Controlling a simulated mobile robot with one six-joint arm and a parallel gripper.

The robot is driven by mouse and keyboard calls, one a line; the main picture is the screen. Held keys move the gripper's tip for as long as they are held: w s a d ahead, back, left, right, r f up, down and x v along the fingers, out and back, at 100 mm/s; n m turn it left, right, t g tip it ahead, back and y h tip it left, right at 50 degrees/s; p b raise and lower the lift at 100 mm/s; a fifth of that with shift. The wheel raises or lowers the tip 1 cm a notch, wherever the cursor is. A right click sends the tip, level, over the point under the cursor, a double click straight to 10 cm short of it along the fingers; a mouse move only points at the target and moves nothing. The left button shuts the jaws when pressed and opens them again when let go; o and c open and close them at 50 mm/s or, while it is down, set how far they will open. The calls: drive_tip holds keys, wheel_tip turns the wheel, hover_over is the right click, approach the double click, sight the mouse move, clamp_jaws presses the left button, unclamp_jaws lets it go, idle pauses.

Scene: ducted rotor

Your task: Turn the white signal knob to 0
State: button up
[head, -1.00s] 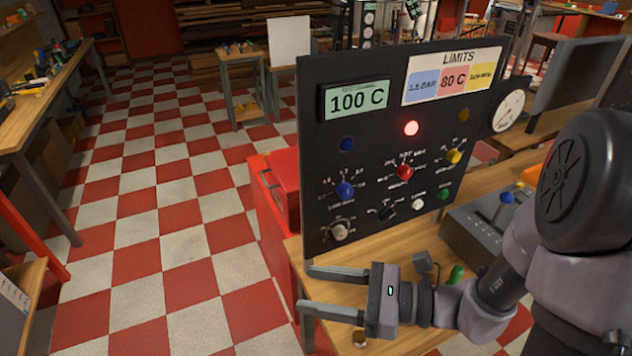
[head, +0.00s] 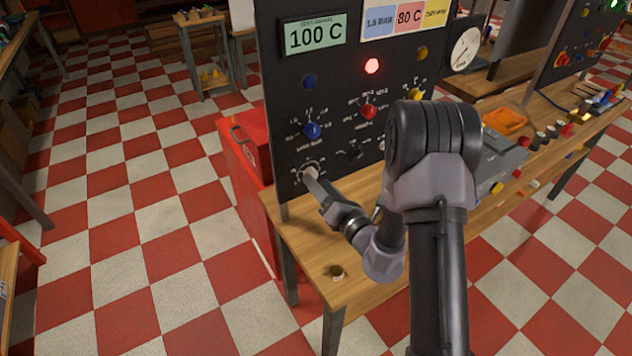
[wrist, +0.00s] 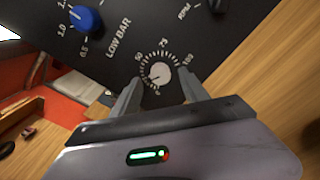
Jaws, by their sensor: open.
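The white signal knob (wrist: 161,74) is low on the black panel (wrist: 100,60), with a printed dial from 0 to 100 around it. A faint dark mark shows on the knob's lower left side; its exact reading is hard to tell. My gripper (wrist: 161,86) is open, with one finger on each side of the knob in the wrist view. I cannot tell whether the fingers touch it. In the head view, my gripper (head: 314,181) is at the panel's lower left and partly hides the knob (head: 309,171).
A blue knob (head: 311,130) sits above the white one, and a red knob (head: 368,111) is to the right. A red lamp (head: 372,66) glows. The display (head: 315,36) reads 100 C. A red cabinet (head: 243,150) stands left.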

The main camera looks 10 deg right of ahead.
drive_tip(key=shift+x, duration=1.05)
clamp_jaws()
drive_tip(key=shift+n, duration=0.3)
drive_tip(key=n+b, duration=0.5)
drive_tip(key=n, duration=0.6)
drive_tip(key=shift+b, duration=0.35)
drive_tip(key=shift+n, duration=0.3)
